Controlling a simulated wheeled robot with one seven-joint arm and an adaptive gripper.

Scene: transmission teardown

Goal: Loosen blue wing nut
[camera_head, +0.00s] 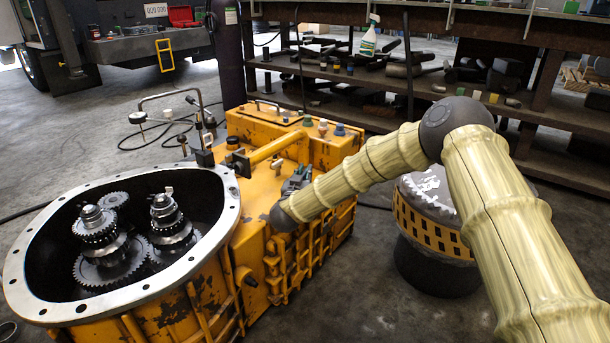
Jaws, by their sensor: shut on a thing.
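The orange transmission housing (255,203) stands on the floor at the left and centre.
The open bell end shows gears (105,245) inside a pale flange (22,262). A gauge with hoses (138,117) stands behind the housing. A dark drum (435,262) with a yellow band is close on the right, behind my arm. A cluttered shelf (560,112) lines the back.

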